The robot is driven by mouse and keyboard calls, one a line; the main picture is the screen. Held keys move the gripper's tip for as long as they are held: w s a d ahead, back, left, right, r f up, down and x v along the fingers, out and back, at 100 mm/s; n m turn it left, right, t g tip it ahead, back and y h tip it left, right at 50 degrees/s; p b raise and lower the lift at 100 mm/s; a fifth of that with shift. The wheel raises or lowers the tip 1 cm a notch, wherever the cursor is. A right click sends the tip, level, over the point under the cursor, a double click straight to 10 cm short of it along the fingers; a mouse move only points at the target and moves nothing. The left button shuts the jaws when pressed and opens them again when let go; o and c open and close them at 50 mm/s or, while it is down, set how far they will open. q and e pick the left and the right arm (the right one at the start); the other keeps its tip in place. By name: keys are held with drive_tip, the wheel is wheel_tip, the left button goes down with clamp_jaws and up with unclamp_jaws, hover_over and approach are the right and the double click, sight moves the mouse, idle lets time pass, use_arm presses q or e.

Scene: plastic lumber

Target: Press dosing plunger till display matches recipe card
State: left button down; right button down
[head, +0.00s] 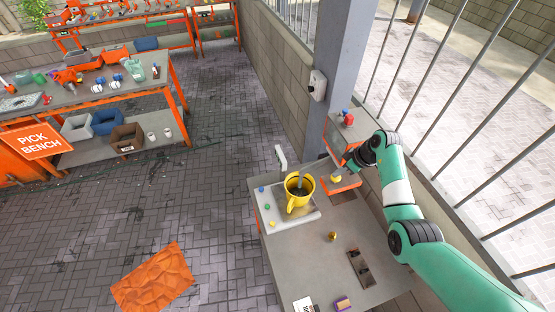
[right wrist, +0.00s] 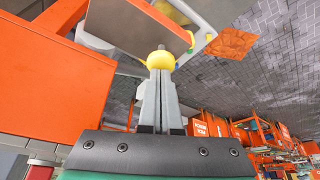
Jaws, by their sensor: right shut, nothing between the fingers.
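A grey and orange dosing station (head: 342,187) stands at the back right of the grey worktable. Its yellow plunger knob (head: 336,178) is at the front. My right gripper (head: 347,171) is shut and empty beside the knob. In the right wrist view the closed fingertips (right wrist: 160,72) overlap the knob (right wrist: 160,59); whether they touch it I cannot tell. No display reading is legible. My left gripper is out of view.
The mug stands on a pale tray (head: 273,235) with small coloured knobs. A brass piece (head: 332,236), a dark metal block (head: 360,267) and a purple-yellow item (head: 342,303) lie on the worktable (head: 300,262). A grey post and railing bound the right side.

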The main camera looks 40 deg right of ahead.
wheel_tip(320, 180, up, 2)
drive_tip(key=shift+r+p, duration=0.2)
drive_tip(key=shift+p, duration=0.5)
drive_tip(key=shift+r, duration=1.45)
idle(0.5)
